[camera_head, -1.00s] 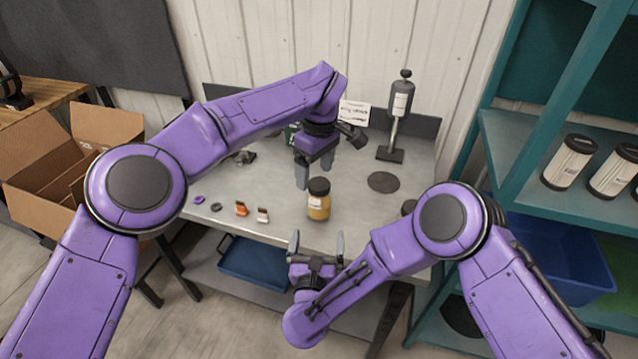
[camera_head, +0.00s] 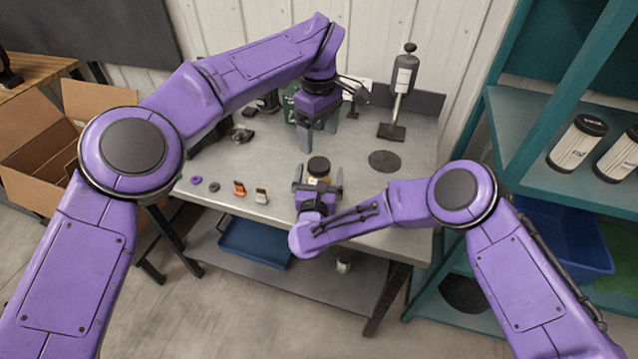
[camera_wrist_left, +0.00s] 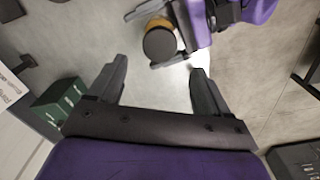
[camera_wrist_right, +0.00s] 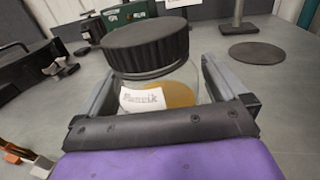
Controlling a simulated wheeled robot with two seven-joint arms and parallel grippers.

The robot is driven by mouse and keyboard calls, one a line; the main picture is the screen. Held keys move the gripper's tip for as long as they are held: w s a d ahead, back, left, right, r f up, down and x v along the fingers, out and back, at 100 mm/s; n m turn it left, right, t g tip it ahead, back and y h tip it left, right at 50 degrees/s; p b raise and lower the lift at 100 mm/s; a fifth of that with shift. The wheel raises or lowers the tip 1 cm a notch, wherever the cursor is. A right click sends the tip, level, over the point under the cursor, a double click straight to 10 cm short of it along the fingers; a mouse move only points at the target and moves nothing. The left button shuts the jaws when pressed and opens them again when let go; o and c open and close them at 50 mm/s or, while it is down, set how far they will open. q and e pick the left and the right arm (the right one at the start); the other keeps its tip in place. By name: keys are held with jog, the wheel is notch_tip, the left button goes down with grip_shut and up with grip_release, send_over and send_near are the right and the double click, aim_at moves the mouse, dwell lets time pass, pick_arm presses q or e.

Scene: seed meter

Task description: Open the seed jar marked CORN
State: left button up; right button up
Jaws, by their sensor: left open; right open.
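A glass jar with a black lid (camera_head: 318,166) and yellow-brown contents stands upright near the table's front edge. Its white label shows in the right wrist view (camera_wrist_right: 143,100), but I cannot read it surely. My right gripper (camera_head: 319,176) is open, low at the jar's front, with one finger on each side of the glass; I cannot tell whether they touch it. My left gripper (camera_head: 320,128) is open and empty, pointing down behind and above the jar. In the left wrist view the black lid (camera_wrist_left: 160,45) lies just beyond its fingertips (camera_wrist_left: 160,68).
Small orange (camera_head: 239,188) and white-brown (camera_head: 262,196) pieces lie at the table's front left. A dark round pad (camera_head: 384,161) and a dispenser on a stand (camera_head: 404,75) are at the right. Labelled canisters (camera_head: 577,143) stand on the teal shelf. A green box (camera_wrist_left: 58,102) is behind.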

aim_at(319, 163)
pick_arm(q)
jog(key=shift+w, duration=0.1)
pick_arm(e)
grip_shut()
pick_arm(q)
notch_tip(319, 163, down, 8)
jog(key=shift+f, duration=0.1)
jog(key=c, duration=1.1)
jog(key=shift+o, duration=0.2)
jog(key=n, duration=0.3)
jog(key=shift+n, duration=0.4)
jog(key=n, duration=0.5)
jog(key=shift+n, duration=0.3)
jog(key=n, duration=2.7)
jog(key=shift+r, duration=0.2)
jog(key=n, duration=0.6)
jog(key=shift+n, duration=0.4)
